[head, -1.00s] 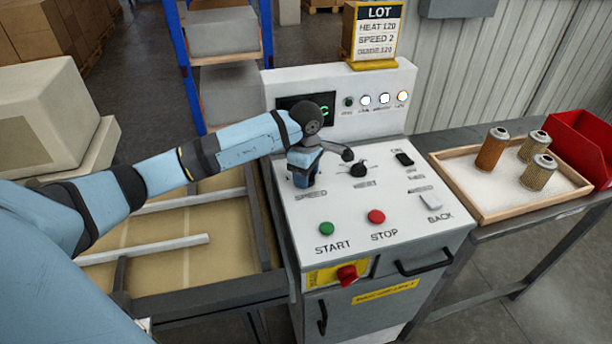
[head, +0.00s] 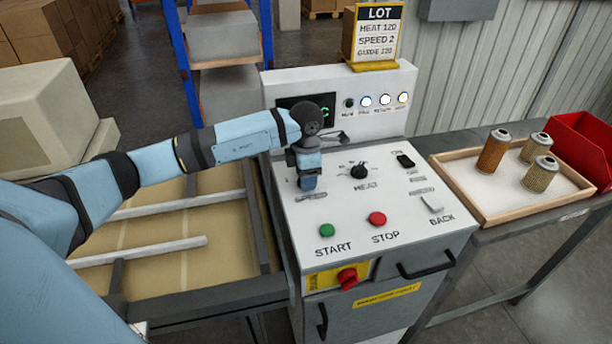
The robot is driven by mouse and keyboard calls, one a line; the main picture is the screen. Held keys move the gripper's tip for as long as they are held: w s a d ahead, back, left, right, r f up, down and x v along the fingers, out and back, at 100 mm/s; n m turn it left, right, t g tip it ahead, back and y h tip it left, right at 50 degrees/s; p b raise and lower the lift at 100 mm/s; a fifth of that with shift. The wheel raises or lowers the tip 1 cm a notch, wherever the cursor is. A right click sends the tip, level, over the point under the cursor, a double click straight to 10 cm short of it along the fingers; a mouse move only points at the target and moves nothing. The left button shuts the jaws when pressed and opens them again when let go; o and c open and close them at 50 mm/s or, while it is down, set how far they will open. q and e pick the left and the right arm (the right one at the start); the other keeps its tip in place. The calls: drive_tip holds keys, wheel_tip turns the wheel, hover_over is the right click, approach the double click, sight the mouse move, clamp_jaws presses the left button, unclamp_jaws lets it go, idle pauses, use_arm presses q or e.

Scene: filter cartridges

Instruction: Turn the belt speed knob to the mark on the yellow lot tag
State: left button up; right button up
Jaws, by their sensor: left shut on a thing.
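The lot tag (head: 379,36) stands on a yellow foot on top of the machine and reads HEAT 120, SPEED 2 and a guide line. My left gripper (head: 307,184) points down at the left of the white control panel (head: 345,207), over the SPEED label. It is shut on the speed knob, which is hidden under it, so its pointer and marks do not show. The black heat knob (head: 359,172) stands uncovered to the right. My right gripper is not in view.
A green START button (head: 327,230) and a red STOP button (head: 377,219) sit in front of the gripper. A black switch (head: 405,161) and a BACK rocker (head: 432,203) are at the right. A wooden tray (head: 482,213) with filter cartridges and a red bin (head: 583,148) stand further right.

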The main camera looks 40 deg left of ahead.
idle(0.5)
use_arm(q)
drive_tip(key=o, duration=0.9)
wheel_tip(320, 180, up, 14)
drive_tip(key=shift+f+b, duration=0.1)
drive_tip(key=shift+b, duration=0.25)
